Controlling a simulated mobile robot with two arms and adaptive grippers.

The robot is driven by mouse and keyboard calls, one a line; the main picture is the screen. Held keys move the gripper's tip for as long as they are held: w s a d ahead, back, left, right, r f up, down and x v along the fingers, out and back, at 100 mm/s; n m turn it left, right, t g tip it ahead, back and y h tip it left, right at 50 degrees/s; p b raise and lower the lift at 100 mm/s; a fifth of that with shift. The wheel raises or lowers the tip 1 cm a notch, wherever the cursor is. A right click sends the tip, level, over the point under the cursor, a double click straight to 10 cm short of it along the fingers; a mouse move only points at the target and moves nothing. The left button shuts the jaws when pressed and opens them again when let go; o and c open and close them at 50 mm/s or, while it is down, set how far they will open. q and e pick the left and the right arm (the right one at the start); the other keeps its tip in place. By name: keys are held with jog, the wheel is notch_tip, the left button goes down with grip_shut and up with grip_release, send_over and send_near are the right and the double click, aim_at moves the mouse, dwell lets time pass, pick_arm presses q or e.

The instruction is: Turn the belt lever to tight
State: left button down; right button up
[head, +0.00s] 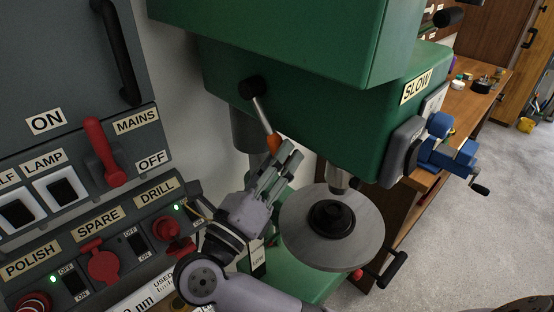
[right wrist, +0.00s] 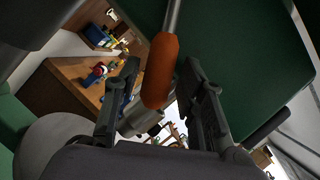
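The belt lever is a metal rod (head: 262,112) with an orange grip (head: 273,142), hanging down to the right from a black pivot (head: 252,87) on the side of the green drill press. My right gripper (head: 285,158) is just below the lever, its fingers pointing up at the grip. In the right wrist view the orange grip (right wrist: 161,72) shows between the two spread fingers (right wrist: 161,78), with a gap on each side. I cannot tell how deep it sits between them. No "tight" label shows. My left gripper is not in view.
A grey control panel (head: 75,225) with red switches is close on the left. The drill's round table (head: 358,245) and chuck (head: 338,180) are right of my gripper. A wooden bench (head: 468,105) with a blue vise (head: 448,155) stands behind. Carpet is free at right.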

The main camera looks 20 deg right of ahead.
jog(key=shift+o, duration=0.4)
jog(key=v, duration=0.7)
jog(key=shift+s+a, duration=0.15)
jog(key=shift+a, duration=0.05)
jog(key=shift+c, duration=0.5)
